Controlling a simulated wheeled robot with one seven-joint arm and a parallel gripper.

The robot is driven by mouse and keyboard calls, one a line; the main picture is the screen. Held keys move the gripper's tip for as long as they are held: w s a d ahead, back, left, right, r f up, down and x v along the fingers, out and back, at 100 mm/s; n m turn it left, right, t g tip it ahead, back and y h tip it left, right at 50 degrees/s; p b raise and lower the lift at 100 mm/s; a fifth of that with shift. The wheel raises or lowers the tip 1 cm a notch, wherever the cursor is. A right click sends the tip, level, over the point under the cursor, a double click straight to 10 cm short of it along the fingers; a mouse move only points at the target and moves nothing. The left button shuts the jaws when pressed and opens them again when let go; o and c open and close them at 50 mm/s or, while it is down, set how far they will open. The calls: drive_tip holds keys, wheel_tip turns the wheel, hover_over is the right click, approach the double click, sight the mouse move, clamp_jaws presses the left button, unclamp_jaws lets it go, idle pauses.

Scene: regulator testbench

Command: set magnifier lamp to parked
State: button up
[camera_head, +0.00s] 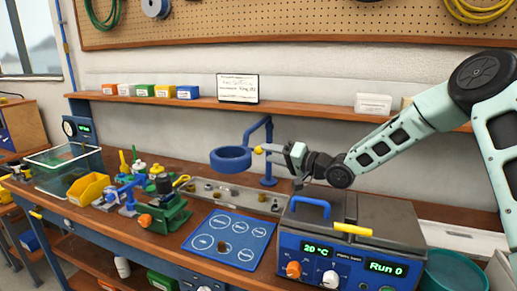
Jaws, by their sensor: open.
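The magnifier lamp (231,159) has a blue ring head on a blue jointed arm. Its blue post (269,150) stands on the bench behind the metal plate. The ring hangs above the bench, left of the post, with a small yellow knob (258,150) at its right side. My gripper (268,149) reaches in from the right and its fingertips are at or very near this knob. I cannot tell whether they touch it. The gripper is open.
A blue bath unit (345,262) with a blue handle stands below my arm. A blue mat (229,238) and green vise (163,217) lie in front of the lamp. A shelf (300,108) with small boxes and a framed card (238,88) runs behind.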

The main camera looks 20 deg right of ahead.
sight(258, 151)
drive_tip(key=shift+p+x, duration=0.4)
drive_tip(key=shift+x, duration=2.15)
clamp_jaws()
